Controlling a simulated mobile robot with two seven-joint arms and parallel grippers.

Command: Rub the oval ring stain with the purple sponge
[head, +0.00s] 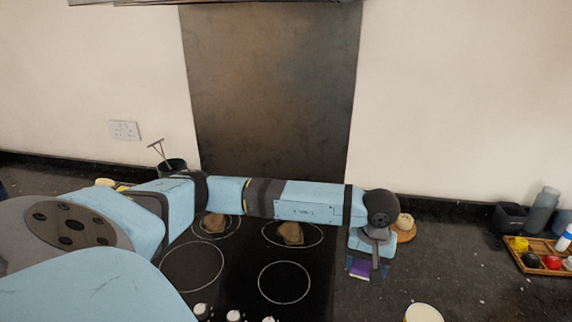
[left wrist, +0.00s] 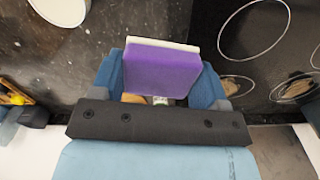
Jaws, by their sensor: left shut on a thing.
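My left gripper (head: 369,262) is shut on the purple sponge (head: 360,269) over the dark counter, just right of the hob. In the left wrist view the sponge (left wrist: 160,68), purple with a pale layer along one side, sits between the fingers of the gripper (left wrist: 163,85). The black hob (head: 237,275) carries pale ring outlines and two brown patches, one at the back left (head: 215,223) and one at the back right (head: 290,233). I cannot tell which mark, if any, is the oval ring stain. My right gripper is not in view.
A wooden tray (head: 540,266) with small coloured items stands at the right, near a grey bottle (head: 542,209). A round pale dish (head: 423,313) is at the front edge of view. A bun-like thing on a wooden round (head: 404,228) stands behind my gripper. A dark pot (head: 172,167) is at the back left.

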